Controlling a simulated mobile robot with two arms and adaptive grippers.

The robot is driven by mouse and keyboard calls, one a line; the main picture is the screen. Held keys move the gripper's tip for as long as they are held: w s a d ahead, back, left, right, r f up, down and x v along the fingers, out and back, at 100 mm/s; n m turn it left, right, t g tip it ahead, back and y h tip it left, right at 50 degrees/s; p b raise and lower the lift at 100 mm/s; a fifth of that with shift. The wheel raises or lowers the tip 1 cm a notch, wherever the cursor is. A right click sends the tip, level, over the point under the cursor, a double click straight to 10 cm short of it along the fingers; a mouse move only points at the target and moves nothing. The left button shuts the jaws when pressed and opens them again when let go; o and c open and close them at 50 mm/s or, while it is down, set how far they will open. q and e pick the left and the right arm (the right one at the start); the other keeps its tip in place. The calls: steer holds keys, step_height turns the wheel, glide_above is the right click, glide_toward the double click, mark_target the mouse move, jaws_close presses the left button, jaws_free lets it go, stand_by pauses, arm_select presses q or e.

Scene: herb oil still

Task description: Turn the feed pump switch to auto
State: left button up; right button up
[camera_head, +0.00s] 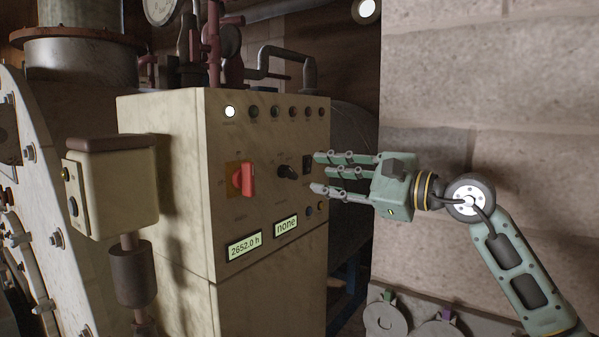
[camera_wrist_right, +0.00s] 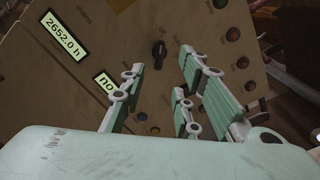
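A cream control cabinet (camera_head: 163,195) stands in the middle of the head view. A small black rotary knob (camera_head: 288,172) sits on its panel, right of a red rotary switch (camera_head: 243,179). I take the black knob for the feed pump switch, but the labels are too small to read. My right gripper (camera_head: 318,174) is open and empty to the right of the panel, fingers pointing towards it. In the right wrist view the knob (camera_wrist_right: 158,50) shows just beyond the gap between the open fingers (camera_wrist_right: 162,68), apart from them. My left gripper is not in view.
A row of round lamps (camera_head: 253,112) runs above the knobs, the leftmost lit white. Two displays (camera_head: 244,247) sit below, reading "2652.0 h" and "none". A box on a post (camera_head: 115,188) stands at left. A stone wall (camera_head: 490,90) is at right.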

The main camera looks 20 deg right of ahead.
mark_target(294, 173)
steer(key=p+x, duration=0.2)
steer(key=x, duration=0.3)
steer(key=shift+w+a+r, duration=0.15)
steer(key=shift+w+a, duration=0.1)
steer(key=shift+a, duration=0.05)
steer(key=shift+w+a+p, duration=0.3)
steer(key=shift+w+p, duration=0.15)
jaws_close()
